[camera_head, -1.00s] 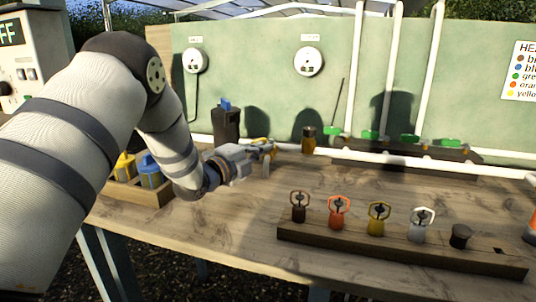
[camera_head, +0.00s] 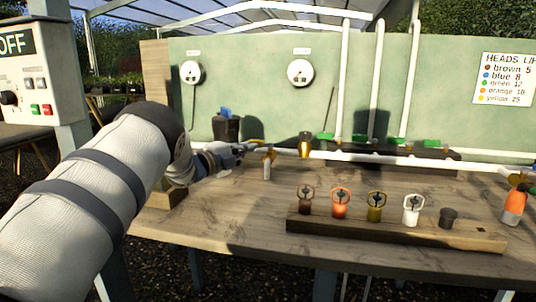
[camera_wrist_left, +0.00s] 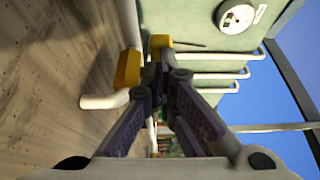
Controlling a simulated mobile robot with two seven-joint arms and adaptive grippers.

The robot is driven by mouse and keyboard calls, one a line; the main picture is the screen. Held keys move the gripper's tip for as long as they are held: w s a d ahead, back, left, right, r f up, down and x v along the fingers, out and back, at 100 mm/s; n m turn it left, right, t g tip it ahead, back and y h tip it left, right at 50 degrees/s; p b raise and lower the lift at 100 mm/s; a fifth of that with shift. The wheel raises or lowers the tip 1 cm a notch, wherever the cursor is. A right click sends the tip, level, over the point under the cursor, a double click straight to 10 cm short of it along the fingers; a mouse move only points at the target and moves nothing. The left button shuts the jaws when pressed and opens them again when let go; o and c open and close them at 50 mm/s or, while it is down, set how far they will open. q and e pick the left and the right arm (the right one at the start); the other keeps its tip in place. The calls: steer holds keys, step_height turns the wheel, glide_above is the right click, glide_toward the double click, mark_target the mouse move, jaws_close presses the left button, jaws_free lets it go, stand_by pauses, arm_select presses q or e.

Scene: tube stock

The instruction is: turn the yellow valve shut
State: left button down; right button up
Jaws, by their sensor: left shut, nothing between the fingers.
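The yellow valve sits at the left end of the white pipe run at the back of the table. Its yellow body (camera_head: 269,154) is above a short white pipe stub, and its yellow handle (camera_head: 255,141) points left toward the gripper. In the left wrist view, the yellow body (camera_wrist_left: 128,68) is on the pipe and the yellow handle (camera_wrist_left: 160,42) is just beyond the fingertips. My left gripper (camera_head: 240,149) is shut and empty, close beside the valve; I cannot tell whether it touches the handle. My right gripper is not in view.
A wooden rack (camera_head: 400,231) with several sprinkler heads lies at the front. A dark container (camera_head: 226,129) with a blue top stands behind my left gripper. The table's middle is clear.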

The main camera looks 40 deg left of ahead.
arm_select(q)
steer(key=shift+w+a, duration=0.25)
steer(key=shift+a, duration=0.2)
steer(key=shift+w+a, duration=0.2)
steer(key=shift+a, duration=0.25)
step_height(320, 180, up, 10)
stand_by(0.5)
